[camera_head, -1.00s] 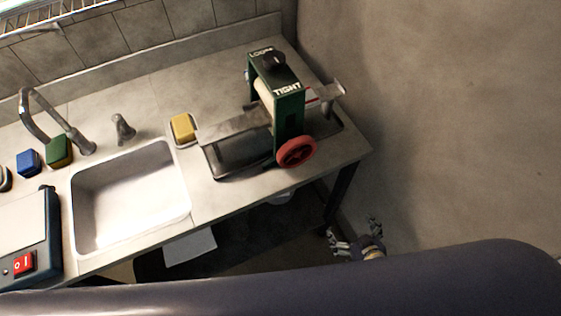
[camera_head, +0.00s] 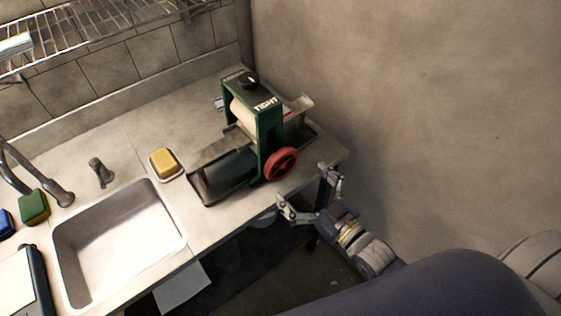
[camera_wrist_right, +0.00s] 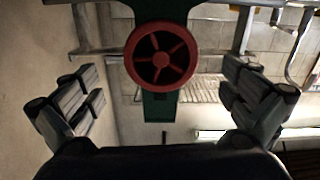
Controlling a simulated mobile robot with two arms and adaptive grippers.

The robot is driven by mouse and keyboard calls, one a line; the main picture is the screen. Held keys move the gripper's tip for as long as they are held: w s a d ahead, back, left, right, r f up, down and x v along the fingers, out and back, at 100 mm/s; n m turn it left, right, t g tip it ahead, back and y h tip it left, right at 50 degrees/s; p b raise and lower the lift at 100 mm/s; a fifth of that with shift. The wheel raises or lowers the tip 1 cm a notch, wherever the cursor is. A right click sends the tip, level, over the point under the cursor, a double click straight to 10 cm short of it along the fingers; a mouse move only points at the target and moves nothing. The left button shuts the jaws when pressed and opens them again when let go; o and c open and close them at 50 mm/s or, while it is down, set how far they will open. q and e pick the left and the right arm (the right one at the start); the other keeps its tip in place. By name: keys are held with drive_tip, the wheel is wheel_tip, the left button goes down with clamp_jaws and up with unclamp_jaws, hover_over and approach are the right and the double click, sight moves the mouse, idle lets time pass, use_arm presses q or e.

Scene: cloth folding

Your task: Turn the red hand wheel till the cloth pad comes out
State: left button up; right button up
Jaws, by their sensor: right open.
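The red hand wheel (camera_head: 281,164) sits on the front side of a green wringer frame (camera_head: 268,135) marked TIGHT, with a pale roller inside. My right gripper (camera_head: 308,193) is open and empty, just in front of and below the wheel, apart from it. In the right wrist view the wheel (camera_wrist_right: 161,55) lies between the two spread fingers (camera_wrist_right: 165,98), further off. No cloth pad can be made out. A dark tray (camera_head: 222,180) lies under the wringer. My left gripper is not in view.
A sink (camera_head: 118,240) is set in the counter at left. A yellow sponge (camera_head: 164,161) lies on a small dish near the wringer. A green sponge (camera_head: 33,207) lies by the faucet (camera_head: 40,184). A wall (camera_head: 430,110) stands close on the right.

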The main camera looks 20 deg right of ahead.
sight(285, 167)
drive_tip(key=p+x, duration=0.1)
drive_tip(key=x, duration=0.6)
drive_tip(key=shift+w+a+f, duration=0.1)
drive_tip(key=shift+w+a, duration=0.1)
drive_tip(key=shift+w, duration=0.15)
drive_tip(key=c, duration=0.9)
